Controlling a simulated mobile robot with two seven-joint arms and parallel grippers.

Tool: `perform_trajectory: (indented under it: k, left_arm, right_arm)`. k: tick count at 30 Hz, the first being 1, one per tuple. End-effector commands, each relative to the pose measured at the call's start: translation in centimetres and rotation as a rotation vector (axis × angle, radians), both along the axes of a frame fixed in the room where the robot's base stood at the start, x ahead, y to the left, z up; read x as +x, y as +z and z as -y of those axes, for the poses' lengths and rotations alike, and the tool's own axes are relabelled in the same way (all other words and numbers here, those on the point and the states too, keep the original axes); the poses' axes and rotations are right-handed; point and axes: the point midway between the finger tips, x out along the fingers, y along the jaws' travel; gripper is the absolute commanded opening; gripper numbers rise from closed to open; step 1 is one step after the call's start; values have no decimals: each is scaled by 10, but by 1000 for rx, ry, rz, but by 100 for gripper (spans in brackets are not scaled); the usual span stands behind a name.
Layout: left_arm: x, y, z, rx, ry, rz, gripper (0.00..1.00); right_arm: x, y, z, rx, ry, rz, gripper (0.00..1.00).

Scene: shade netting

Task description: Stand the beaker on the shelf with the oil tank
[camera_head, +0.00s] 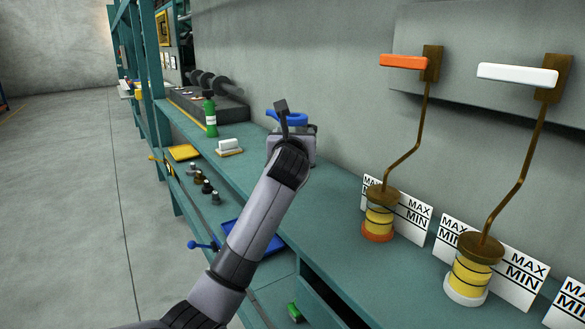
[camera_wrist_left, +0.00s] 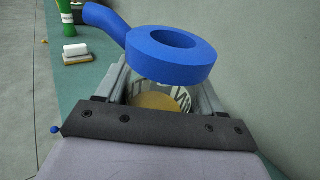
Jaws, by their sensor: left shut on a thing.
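My left gripper (camera_head: 292,138) is above the green bench top (camera_head: 345,215), near the wall. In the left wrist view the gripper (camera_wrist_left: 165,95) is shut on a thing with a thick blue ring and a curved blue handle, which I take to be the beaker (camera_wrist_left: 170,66). Its blue part also shows in the head view (camera_head: 294,119). Pale, lettered and yellow surfaces show between the fingers under the ring; I cannot tell whether they belong to it. I cannot tell which thing is the oil tank. My right gripper is not in view.
Two yellow-banded pots with bent rods, one orange-handled (camera_head: 379,218) and one white-handled (camera_head: 470,270), stand at right beside MAX/MIN cards. A green bottle (camera_head: 210,117) and a white block (camera_head: 230,145) stand farther along. A lower shelf holds a yellow tray (camera_head: 183,152), dark knobs and a blue tray (camera_head: 270,247).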

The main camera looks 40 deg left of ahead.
Motion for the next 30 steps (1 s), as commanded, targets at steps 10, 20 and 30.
perform_trajectory:
  k: [10,20,30]
  left_arm:
    - [0,-35,0,1,1,-1,0]
    - [0,-69,0,2,0,3,0]
    - [0,-72,0,1,1,-1,87]
  right_arm:
    - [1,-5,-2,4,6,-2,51]
    - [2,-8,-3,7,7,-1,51]
    - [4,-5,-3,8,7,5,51]
